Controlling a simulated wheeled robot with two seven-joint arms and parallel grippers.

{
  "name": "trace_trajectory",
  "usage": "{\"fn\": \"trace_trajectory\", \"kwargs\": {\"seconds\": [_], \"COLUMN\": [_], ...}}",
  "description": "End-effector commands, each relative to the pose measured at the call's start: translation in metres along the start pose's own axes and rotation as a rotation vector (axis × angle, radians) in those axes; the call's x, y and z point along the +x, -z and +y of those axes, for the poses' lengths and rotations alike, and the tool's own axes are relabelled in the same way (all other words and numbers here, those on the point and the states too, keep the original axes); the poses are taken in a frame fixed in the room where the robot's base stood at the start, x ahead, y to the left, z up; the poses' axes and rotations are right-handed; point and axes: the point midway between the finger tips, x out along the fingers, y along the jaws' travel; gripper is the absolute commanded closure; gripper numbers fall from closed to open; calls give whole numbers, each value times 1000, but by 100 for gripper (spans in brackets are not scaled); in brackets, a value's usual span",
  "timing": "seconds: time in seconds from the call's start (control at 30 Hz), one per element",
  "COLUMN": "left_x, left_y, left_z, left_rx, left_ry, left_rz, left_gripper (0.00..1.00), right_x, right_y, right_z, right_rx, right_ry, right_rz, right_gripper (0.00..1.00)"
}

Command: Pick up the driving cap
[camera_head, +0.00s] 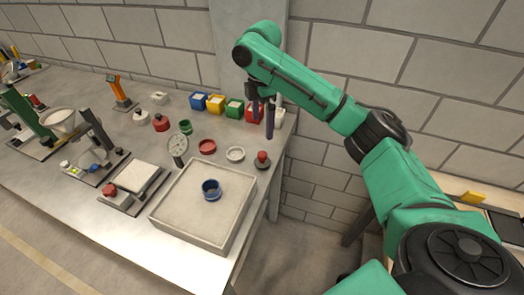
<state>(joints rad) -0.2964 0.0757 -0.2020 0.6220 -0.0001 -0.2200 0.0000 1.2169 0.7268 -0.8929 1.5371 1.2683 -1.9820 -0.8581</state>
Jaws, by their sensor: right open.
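No object here is plainly marked as the driving cap. A small round dark piece with a red knob (263,158) stands near the table's right edge and may be it, but I cannot be sure. My right gripper (262,122) points down with its two dark fingers apart, open and empty. It appears above and beyond the red-knobbed piece in the picture, apart from it. My left gripper is not in view.
A square sand tray (163,217) with a blue ring-like cup (211,190) stands at the front. A red dish (207,147), a white dish (235,154) and a dial gauge (177,147) are nearby. Coloured bins (215,103) line the back, with a block wall behind.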

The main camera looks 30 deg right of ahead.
Motion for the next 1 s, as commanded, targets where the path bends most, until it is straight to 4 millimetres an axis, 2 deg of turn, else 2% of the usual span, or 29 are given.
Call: {"fn": "trace_trajectory", "kwargs": {"seconds": [0.3, 0.47, 0.6, 0.7, 0.93, 0.97, 1.0], "left_x": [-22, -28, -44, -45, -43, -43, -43], "left_y": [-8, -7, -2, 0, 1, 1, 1], "left_z": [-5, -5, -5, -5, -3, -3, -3], "left_rx": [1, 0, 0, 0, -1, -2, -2], "left_ry": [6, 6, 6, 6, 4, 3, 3], "left_rz": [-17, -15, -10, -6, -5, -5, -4], "left_gripper": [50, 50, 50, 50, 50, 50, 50], "right_x": [72, 93, 117, 136, 143, 142, 142], "right_y": [0, 0, 0, 0, 1, 1, 1], "right_z": [-2, -1, -5, -4, -4, -4, -4], "right_rx": [2, 1, 0, 1, 0, 0, 0], "right_ry": [6, 2, 5, 2, 0, 0, 0], "right_rz": [-1, -1, -1, -1, -1, -1, -1], "right_gripper": [0, 0, 0, 0, 0, 8, 23]}}
